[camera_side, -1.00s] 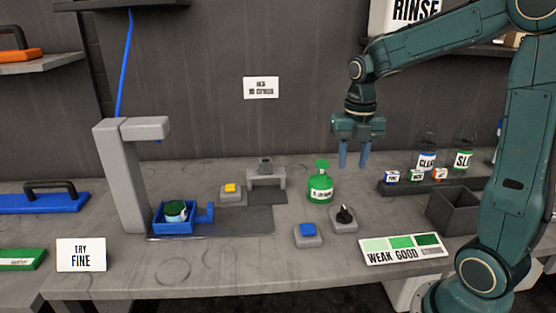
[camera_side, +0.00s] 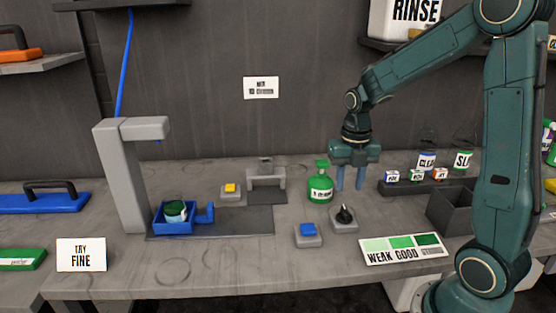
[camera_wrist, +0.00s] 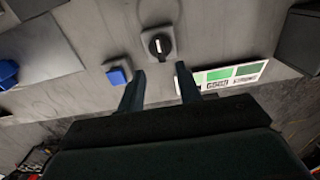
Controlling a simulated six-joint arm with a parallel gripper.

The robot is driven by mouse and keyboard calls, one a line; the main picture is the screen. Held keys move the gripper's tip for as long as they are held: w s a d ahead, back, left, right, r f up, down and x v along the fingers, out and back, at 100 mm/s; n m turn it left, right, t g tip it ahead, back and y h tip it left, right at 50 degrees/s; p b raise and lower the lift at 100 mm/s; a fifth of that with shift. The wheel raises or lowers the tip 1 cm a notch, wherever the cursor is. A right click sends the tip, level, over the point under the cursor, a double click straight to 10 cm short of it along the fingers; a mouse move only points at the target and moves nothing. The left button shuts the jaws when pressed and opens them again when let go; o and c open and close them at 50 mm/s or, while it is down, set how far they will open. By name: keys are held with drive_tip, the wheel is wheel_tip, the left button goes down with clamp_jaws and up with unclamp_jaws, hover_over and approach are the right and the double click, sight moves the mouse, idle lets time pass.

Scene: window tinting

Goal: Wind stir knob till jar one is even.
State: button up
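The stir knob (camera_side: 345,214) is a black dial with a light pointer mark on a grey square base at the middle front of the bench. It also shows in the wrist view (camera_wrist: 158,44), just ahead of my fingertips. My gripper (camera_side: 350,188) points down, above and behind the knob and right of the green bottle. Its two fingers are apart with nothing between them; they also show in the wrist view (camera_wrist: 160,85). A small jar (camera_side: 175,211) with green contents sits in a blue tray (camera_side: 174,229) under the grey stand. I cannot tell whether it is jar one.
A blue button (camera_side: 308,231) is left of the knob, and a yellow button (camera_side: 231,189) is farther back. The green bottle (camera_side: 320,187) stands close to my fingers. A WEAK–GOOD colour card (camera_side: 402,249) lies right of the knob. A dark open bin (camera_side: 455,208) is at right.

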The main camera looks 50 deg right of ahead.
sight(345, 209)
drive_tip(key=shift+f, duration=3.85)
drive_tip(key=shift+c, duration=0.2)
clamp_jaws()
